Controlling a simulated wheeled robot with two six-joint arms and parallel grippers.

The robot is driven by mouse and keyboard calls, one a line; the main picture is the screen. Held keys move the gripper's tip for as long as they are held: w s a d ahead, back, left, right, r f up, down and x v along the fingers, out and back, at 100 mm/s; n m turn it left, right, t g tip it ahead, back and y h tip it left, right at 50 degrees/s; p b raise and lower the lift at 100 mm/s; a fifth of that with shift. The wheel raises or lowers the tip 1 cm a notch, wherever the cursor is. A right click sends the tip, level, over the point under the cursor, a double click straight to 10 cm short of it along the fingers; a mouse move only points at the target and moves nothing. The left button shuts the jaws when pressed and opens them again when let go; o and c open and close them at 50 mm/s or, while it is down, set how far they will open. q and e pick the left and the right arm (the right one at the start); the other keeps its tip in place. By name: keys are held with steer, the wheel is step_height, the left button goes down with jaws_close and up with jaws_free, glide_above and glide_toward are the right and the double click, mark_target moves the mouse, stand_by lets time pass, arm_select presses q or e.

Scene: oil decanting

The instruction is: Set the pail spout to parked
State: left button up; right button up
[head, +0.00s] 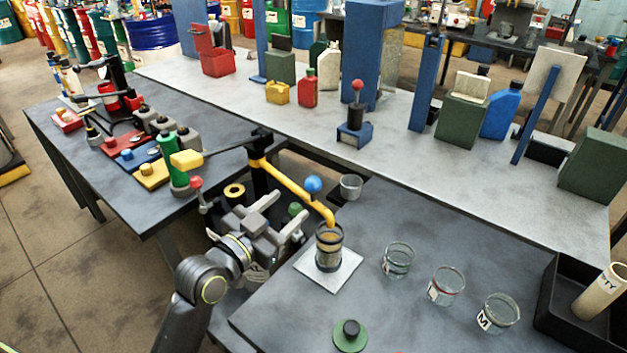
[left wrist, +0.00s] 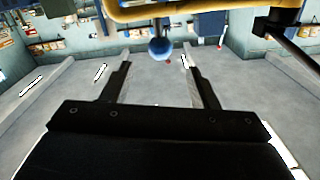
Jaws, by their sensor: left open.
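The yellow spout (head: 290,185) runs from a black post (head: 262,160) down to the right. Its outlet is over a banded glass jar (head: 329,250) on a white square plate (head: 345,268). A blue ball knob (head: 313,184) stands on the spout. My left gripper (head: 286,208) is open and empty, beside and below the spout in the head view. In the left wrist view the spout (left wrist: 200,10) crosses the top, and the blue knob (left wrist: 160,47) appears between the open fingers, apart from them. My right gripper is not in view.
A small grey pail (head: 351,188) stands behind the spout. Glass beakers (head: 398,261) stand to the right of the jar, and a black tray (head: 560,310) is at far right. A green disc (head: 350,335) lies in front.

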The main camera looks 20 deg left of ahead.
mark_target(308, 188)
arm_select(q)
steer(key=p+x, duration=0.1)
steer(key=x, duration=0.8)
steer(key=shift+w+d+p, duration=0.1)
steer(key=shift+w+p, duration=0.25)
steer(key=shift+c, duration=0.3)
jaws_close()
steer(key=shift+r, duration=0.1)
